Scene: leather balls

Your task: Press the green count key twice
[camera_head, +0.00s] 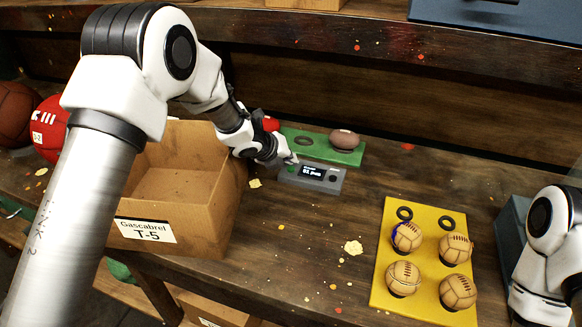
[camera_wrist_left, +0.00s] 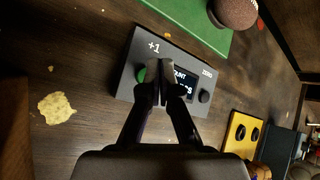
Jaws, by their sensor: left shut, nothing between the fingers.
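A grey counter box (camera_head: 312,179) lies on the bench, with a small lit display (camera_head: 312,172) whose digits I cannot read surely. In the left wrist view the box (camera_wrist_left: 122,92) has a green key (camera_wrist_left: 141,75) beside a "+1" mark and a dark key (camera_wrist_left: 204,96) by a "ZERO" mark. My left gripper (camera_head: 290,160) is shut and empty, its tips (camera_wrist_left: 160,68) over the box between the green key and the display. The tips partly cover the display and edge the green key. Whether they touch the box, I cannot tell. My right gripper is out of view.
An open cardboard box (camera_head: 217,215) labelled T-5 stands left of the counter. A green board (camera_head: 310,143) with a brown ball (camera_head: 344,140) lies behind it. A yellow board (camera_head: 390,255) with several tan balls lies to the right. Bench between is mostly clear, with scraps.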

